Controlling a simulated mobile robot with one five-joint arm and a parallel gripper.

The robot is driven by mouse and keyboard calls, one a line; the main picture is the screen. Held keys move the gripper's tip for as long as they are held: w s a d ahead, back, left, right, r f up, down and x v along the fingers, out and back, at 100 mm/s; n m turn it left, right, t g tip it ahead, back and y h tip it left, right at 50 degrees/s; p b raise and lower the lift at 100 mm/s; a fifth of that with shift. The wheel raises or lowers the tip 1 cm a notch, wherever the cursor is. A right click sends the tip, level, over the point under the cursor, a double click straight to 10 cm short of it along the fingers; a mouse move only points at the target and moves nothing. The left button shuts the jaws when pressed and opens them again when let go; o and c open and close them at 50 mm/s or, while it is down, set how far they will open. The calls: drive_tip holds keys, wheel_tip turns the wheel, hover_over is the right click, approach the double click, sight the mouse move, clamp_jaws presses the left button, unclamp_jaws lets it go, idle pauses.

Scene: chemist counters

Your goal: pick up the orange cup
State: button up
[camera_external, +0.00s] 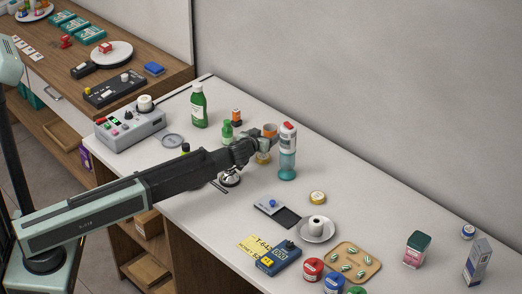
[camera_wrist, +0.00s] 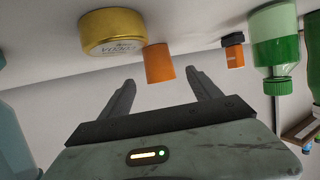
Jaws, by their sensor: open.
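The orange cup (camera_wrist: 160,63) shows in the wrist view just beyond and between my fingertips, with the picture upside down. In the outside view the orange cup (camera_external: 270,129) shows just behind the end of my gripper (camera_external: 266,141). My gripper (camera_wrist: 161,86) is open, its two dark fingers apart, with nothing between them. I cannot tell the exact gap between the fingertips and the cup.
A gold-rimmed tin (camera_wrist: 112,32) is close to the cup in the wrist view. A small orange bottle (camera_wrist: 234,57) and a green bottle (camera_wrist: 274,42) stand to the other side. A teal-based bottle (camera_external: 287,165) stands right of my gripper in the outside view.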

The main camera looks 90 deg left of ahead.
sight(268, 132)
drive_tip(key=b+x, duration=0.2)
drive_tip(key=x, duration=0.4)
drive_tip(key=shift+r, duration=0.15)
drive_tip(key=c, duration=1.4)
